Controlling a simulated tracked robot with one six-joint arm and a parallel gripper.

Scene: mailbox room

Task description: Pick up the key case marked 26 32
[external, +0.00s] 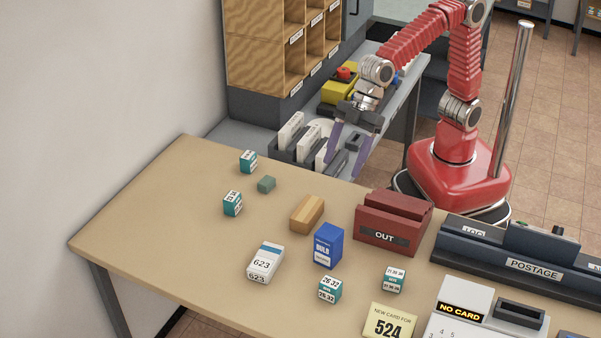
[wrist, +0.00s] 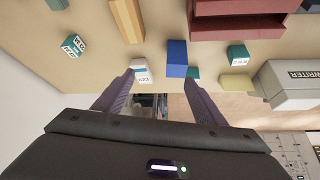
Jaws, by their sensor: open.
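The key case marked 26 32 (external: 330,290) is a small teal and white block on the front part of the tan table, in front of the blue box. In the wrist view, a teal piece (wrist: 194,73) shows beside the blue box, mostly hidden; I cannot read its marking. My gripper (external: 343,165) is open and empty, well above and behind the case, near the table's far edge. In the wrist view my gripper (wrist: 158,80) has its two purple fingers spread apart, with nothing held between them.
Nearby stand a blue box (external: 328,246), a white 623 box (external: 265,262), a wooden block (external: 307,213) and a red OUT tray (external: 385,238). Similar teal cases stand at right (external: 394,280) and left (external: 232,204), (external: 248,161). A yellow 524 card (external: 390,322) lies in front.

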